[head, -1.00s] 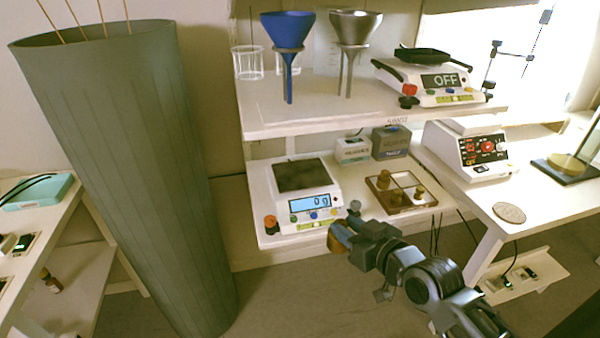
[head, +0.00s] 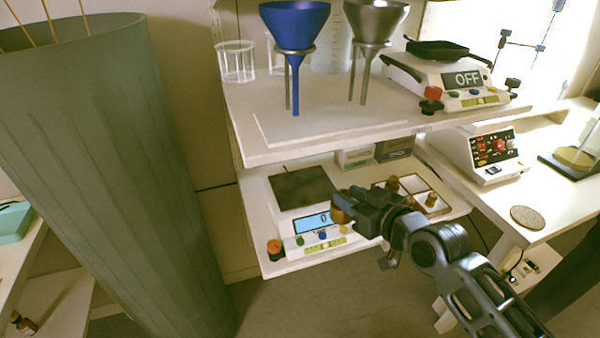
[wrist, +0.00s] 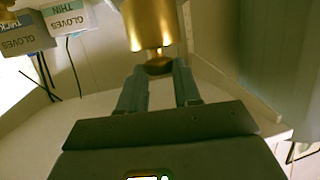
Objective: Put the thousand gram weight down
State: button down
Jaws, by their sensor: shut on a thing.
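My gripper (head: 352,205) is shut on a brass weight (head: 339,212), held in front of the right part of the scale. In the wrist view the weight (wrist: 150,22) is a shiny brass cylinder with a narrower neck and knob, and the two fingers (wrist: 158,85) grip it at the knob end. The white scale (head: 291,243) stands on the lower shelf, with an empty dark square pan (head: 300,187) and a blue display partly hidden by my gripper; a 0 shows. The wooden weight tray (head: 437,207) is to the right, with brass weights in it, partly behind my arm.
The upper shelf (head: 330,128) overhangs the back of the lower shelf (head: 262,215). A large grey-green cylinder (head: 110,150) stands at left. Glove boxes (head: 394,147) sit behind the tray.

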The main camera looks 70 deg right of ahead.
jog(key=shift+d+r+p+x, duration=0.1)
jog(key=shift+r+p+x, duration=0.25)
jog(key=shift+x, duration=2.55)
jog(key=shift+d+r+p+x, duration=0.1)
jog(key=shift+r+p+x, duration=0.2)
jog(key=shift+x, duration=2.6)
jog(key=shift+r+p+x, duration=0.3)
jog(key=shift+p+x, duration=0.05)
jog(key=shift+x, duration=2.6)
jog(key=shift+w+f, duration=0.1)
jog(key=shift+w, duration=0.05)
jog(key=c, duration=1.2)
grip_release()
jog(key=shift+f, duration=0.2)
jog(key=o, duration=0.4)
